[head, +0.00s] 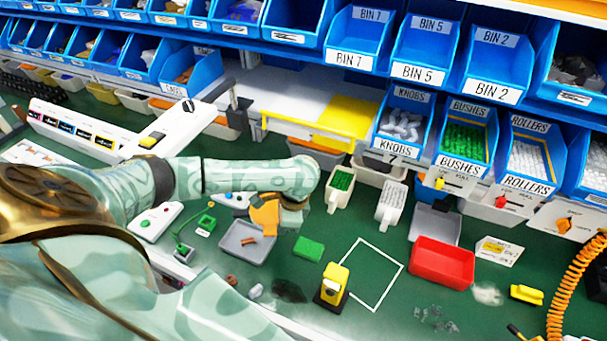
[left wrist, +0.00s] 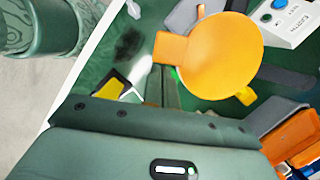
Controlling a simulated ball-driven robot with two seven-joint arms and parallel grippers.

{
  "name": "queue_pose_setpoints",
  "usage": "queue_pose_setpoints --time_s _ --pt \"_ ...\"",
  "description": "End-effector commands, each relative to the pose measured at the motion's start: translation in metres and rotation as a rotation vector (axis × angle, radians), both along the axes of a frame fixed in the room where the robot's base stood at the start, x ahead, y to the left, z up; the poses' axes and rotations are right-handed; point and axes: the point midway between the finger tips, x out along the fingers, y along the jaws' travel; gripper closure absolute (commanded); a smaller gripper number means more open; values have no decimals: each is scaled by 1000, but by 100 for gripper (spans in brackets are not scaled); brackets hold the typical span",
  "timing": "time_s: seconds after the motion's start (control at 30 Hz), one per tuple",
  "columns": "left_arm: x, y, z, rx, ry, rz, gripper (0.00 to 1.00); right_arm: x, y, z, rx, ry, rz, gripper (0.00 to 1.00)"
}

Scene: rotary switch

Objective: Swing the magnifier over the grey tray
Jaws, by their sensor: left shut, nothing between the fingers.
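The orange magnifier (head: 264,217) shows in the head view just below my left forearm, which partly hides it. In the left wrist view its round orange head (left wrist: 222,55) is large, with a tab (left wrist: 172,48) on its left side. The grey tray (head: 233,248) lies on the green bench beside and below the magnifier in the head view; a small orange-brown piece lies in it. In the left wrist view part of the tray (left wrist: 181,20) shows at the top, beyond the magnifier. My left gripper (left wrist: 162,86) is shut and empty, close to the tab; contact is unclear.
A green block (head: 309,247), a yellow-and-black item (head: 332,286) and a white outlined square stand right of the tray. A red bin (head: 442,262) is farther right. White control boxes (head: 157,220) lie to the left. Blue bins line the back.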

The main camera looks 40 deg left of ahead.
Motion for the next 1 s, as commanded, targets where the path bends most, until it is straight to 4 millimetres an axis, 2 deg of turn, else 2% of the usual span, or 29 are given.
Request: queue_pose_setpoints --time_s 0.03,0.1,0.4,0.5,0.7,1.0 --pt "-11 9 8 3 4 -39 100 1 0 18 -1 -1 0 56" --pt "-23 20 7 4 5 -103 100 1 0 28 0 -2 0 56" --pt "-59 67 2 3 4 -342 100 2 0 56 -1 -4 0 56" --pt "-66 80 1 2 3 -397 100 2 0 61 -1 -4 0 56" --pt "-74 98 0 1 3 -391 100 2 0 68 -1 -4 0 56" --pt "-77 108 -1 1 1 -392 100 2 0 71 1 -5 0 56"
